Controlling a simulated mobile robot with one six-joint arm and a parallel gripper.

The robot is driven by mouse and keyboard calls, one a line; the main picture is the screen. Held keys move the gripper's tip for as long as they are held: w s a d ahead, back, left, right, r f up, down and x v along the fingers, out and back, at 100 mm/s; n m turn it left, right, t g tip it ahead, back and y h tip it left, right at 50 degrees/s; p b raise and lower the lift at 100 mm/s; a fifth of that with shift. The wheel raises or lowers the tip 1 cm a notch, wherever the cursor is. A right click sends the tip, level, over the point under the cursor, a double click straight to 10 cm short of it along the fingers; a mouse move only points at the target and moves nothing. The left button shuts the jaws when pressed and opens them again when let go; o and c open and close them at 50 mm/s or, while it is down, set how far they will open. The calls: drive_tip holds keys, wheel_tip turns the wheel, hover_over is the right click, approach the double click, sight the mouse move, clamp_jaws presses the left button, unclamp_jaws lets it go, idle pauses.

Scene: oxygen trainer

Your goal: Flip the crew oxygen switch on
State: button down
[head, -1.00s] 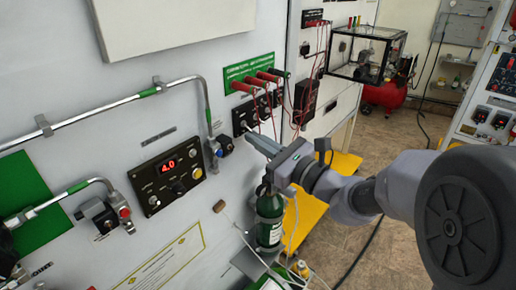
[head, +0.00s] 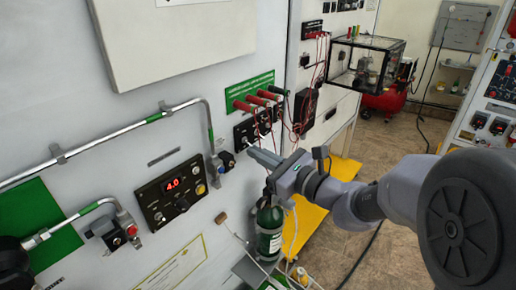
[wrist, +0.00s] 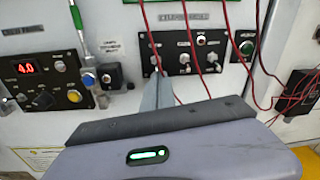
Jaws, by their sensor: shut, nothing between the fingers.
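A black panel with small metal toggle switches (head: 243,134) is on the white wall, just beyond my gripper's tip. In the wrist view the toggle panel (wrist: 185,52) shows several toggles in a row. Its lettering is too small to read, so I cannot tell which toggle is the crew oxygen switch or its position. My gripper (head: 253,153) is shut and empty, its fingers pointing at the panel's lower left part. In the wrist view the shut fingers (wrist: 160,85) end near the leftmost toggle. I cannot tell whether they touch it.
Red leads (head: 268,97) hang in front of the panel. A black display panel (head: 173,188) reading 4.0 and a blue knob (head: 227,161) are to the left. A green bottle (head: 270,225) stands below my gripper. Metal pipes (head: 120,127) cross the wall.

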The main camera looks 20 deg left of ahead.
drive_tip(key=shift+r+h+p, duration=0.3)
drive_tip(key=shift+p, duration=0.3)
drive_tip(key=r+h+p, duration=0.1)
drive_tip(key=p, duration=0.4)
drive_tip(key=r+g+h+p, duration=0.1)
drive_tip(key=p, duration=0.3)
drive_tip(key=r+g+h+p, duration=0.1)
drive_tip(key=h+p, duration=0.1)
drive_tip(key=p, duration=0.3)
drive_tip(key=shift+s+d+p, duration=0.15)
drive_tip(key=shift+d+p, duration=0.15)
drive_tip(key=shift+p, duration=0.05)
drive_tip(key=shift+f+b, duration=0.65)
drive_tip(key=shift+f, duration=0.15)
drive_tip(key=shift+r, duration=0.1)
drive_tip(key=shift+r+p, duration=0.5)
drive_tip(key=shift+r, duration=0.15)
drive_tip(key=shift+w+r, duration=0.15)
drive_tip(key=shift+w, duration=0.05)
